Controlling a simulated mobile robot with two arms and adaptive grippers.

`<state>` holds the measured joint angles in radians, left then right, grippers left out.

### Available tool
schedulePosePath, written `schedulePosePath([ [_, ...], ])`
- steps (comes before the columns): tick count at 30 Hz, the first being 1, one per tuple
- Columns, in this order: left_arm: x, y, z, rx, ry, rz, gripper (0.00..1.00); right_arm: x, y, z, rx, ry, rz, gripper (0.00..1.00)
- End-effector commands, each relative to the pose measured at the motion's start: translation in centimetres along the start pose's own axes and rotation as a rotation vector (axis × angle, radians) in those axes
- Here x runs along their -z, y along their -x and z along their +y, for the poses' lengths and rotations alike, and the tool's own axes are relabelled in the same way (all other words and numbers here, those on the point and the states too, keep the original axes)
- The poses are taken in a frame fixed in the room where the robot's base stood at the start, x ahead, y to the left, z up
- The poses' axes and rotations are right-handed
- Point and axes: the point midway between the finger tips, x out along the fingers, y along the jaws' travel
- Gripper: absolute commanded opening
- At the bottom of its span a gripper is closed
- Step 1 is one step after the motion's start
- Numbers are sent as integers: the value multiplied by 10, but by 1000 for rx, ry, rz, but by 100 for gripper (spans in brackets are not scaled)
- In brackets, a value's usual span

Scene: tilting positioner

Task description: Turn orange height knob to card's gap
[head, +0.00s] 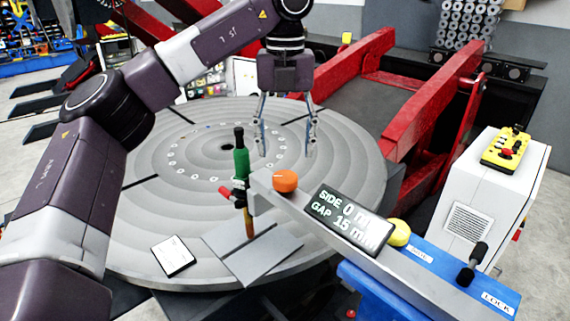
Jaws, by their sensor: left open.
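The orange knob (285,181) sits on top of the grey arm bar near its left end. The dark display (349,219) on the bar reads "SIDE 0" and "GAP 15", with the units partly cut off. A small white card (173,256) with a dark edge lies on the round table at the lower left; its writing is too small to read. My left gripper (286,152) is open and empty, pointing down, and shows above the orange knob in the picture, apart from it. My right gripper is not in view.
A green torch (241,162) stands upright at the bar's end, over grey plates (252,253). A yellow knob (399,232) and a black lever (472,264) are farther right on the bar and its blue mount. The ringed round table (180,215) is mostly bare.

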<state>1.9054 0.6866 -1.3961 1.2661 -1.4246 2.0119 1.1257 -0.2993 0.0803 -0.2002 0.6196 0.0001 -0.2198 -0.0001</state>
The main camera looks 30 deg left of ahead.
Motion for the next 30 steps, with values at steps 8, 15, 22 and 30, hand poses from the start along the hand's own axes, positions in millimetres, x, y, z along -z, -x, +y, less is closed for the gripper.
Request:
schedulePosePath([
  [8,0,38,0,-3,1,0,57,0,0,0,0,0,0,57],
  [15,0,50,0,-3,1,2,57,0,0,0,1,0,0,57],
  [22,0,50,0,-2,0,2,57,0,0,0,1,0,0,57],
  [30,0,50,0,-2,1,2,57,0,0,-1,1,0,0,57],
])
